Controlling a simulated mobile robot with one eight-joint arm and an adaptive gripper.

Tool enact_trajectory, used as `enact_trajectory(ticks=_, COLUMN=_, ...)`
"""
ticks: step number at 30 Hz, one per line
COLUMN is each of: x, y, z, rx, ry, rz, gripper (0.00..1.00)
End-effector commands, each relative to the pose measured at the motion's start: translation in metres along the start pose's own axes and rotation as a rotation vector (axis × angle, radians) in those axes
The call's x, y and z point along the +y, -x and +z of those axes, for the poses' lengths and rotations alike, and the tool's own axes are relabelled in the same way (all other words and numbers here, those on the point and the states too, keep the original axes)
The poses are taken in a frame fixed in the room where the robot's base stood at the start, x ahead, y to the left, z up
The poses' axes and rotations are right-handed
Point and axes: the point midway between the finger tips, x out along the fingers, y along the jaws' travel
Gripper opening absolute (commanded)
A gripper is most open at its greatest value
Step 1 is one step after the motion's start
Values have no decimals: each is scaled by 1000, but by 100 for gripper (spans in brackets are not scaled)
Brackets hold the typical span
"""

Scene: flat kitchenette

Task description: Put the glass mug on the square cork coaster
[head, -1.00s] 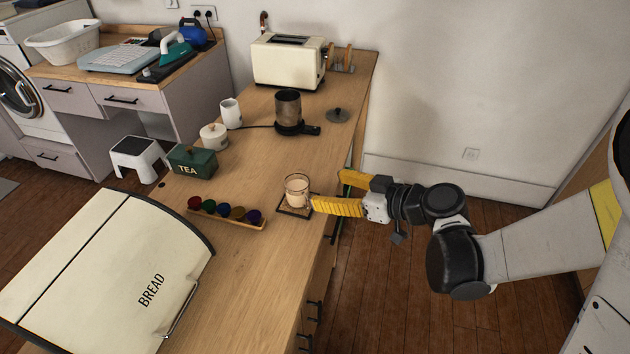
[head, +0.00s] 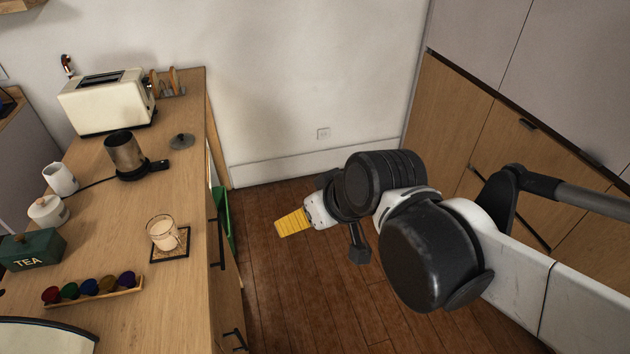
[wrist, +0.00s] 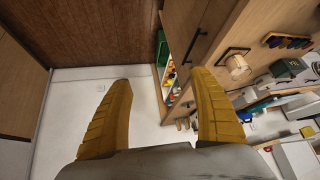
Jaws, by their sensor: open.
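The glass mug (head: 163,232) holds a pale milky drink and stands upright on the square coaster (head: 157,259), near the counter's right edge. The coaster shows a dark rim around a cork-brown middle. Both also show in the wrist view, the mug (wrist: 237,67) on the coaster (wrist: 222,58). My gripper (head: 291,223) is out over the floor, right of the counter and apart from the mug. In the wrist view my gripper (wrist: 163,108) has its two yellow fingers spread wide with nothing between them.
On the counter (head: 115,225) stand a tray of coloured capsules (head: 95,292), a green TEA tin (head: 32,250), a metal pot (head: 125,155) and a toaster (head: 108,103). Open floor (head: 290,300) lies between the counter and the cabinets (head: 500,135) on the right.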

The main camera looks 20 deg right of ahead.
Motion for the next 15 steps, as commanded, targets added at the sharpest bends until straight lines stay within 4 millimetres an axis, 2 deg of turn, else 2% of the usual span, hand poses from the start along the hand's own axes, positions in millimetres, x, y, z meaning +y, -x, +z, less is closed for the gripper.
enact_trajectory(ticks=1, x=10, y=11, z=11, rx=-5, ry=-38, rz=49, gripper=72)
enact_trajectory(ticks=3, x=23, y=22, z=22, rx=-8, ry=-85, rz=108, gripper=72)
enact_trajectory(ticks=6, x=35, y=32, z=30, rx=-6, ry=-126, rz=160, gripper=72)
enact_trajectory(ticks=15, x=40, y=37, z=34, rx=-4, ry=-147, rz=184, gripper=72)
